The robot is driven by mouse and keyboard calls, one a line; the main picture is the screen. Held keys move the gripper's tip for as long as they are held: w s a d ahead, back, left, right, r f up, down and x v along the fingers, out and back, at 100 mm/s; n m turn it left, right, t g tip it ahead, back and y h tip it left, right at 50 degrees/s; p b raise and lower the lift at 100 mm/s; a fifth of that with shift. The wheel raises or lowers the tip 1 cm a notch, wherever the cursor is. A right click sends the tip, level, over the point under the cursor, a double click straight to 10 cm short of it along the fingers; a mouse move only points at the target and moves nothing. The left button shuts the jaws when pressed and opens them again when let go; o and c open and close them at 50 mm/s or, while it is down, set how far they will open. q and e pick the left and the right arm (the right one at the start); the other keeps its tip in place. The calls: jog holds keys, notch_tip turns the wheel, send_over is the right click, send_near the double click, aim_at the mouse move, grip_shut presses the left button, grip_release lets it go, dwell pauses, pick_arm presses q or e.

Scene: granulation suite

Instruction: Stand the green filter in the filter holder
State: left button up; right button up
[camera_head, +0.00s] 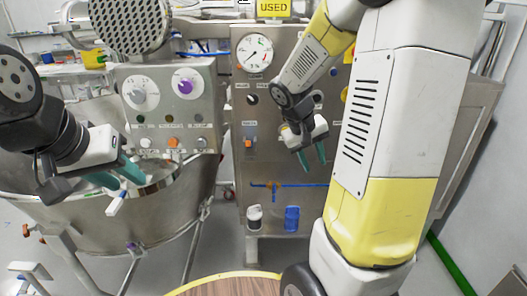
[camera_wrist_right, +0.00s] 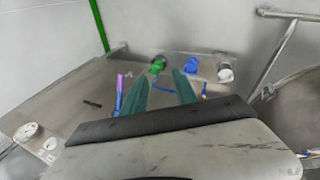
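The green filter (camera_wrist_right: 157,66) shows in the right wrist view beyond my fingertips, beside a dark round part. It looks tilted, but it is too small to tell whether it stands in anything. In the head view it is not visible. A separate filter holder cannot be made out clearly. My right gripper (camera_head: 313,158) is open and empty in front of the steel panel, fingers pointing down; its parted fingers (camera_wrist_right: 162,76) also show in the wrist view, short of the green filter. My left gripper (camera_head: 118,174) appears open and empty over the steel bowl's rim.
A blue filter (camera_head: 292,218) and a white, dark-topped one (camera_head: 254,217) stand low on the panel's front. A blue bar (camera_head: 290,185) runs above them. The steel bowl (camera_head: 160,222) fills the left. A round wooden top (camera_head: 235,288) is at the bottom edge.

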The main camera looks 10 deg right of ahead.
jog(key=s+a+r+t+y, duration=0.4)
jog(key=s+a+r+y, duration=0.2)
jog(key=s+a+r, duration=0.5)
jog(key=s+a, duration=0.3)
jog(key=a, duration=0.1)
jog(key=shift+a+r+n+t+y, duration=0.2)
jog(key=shift+r+n+t+y, duration=0.1)
jog(key=shift+r+t, duration=0.1)
dwell(0.3)
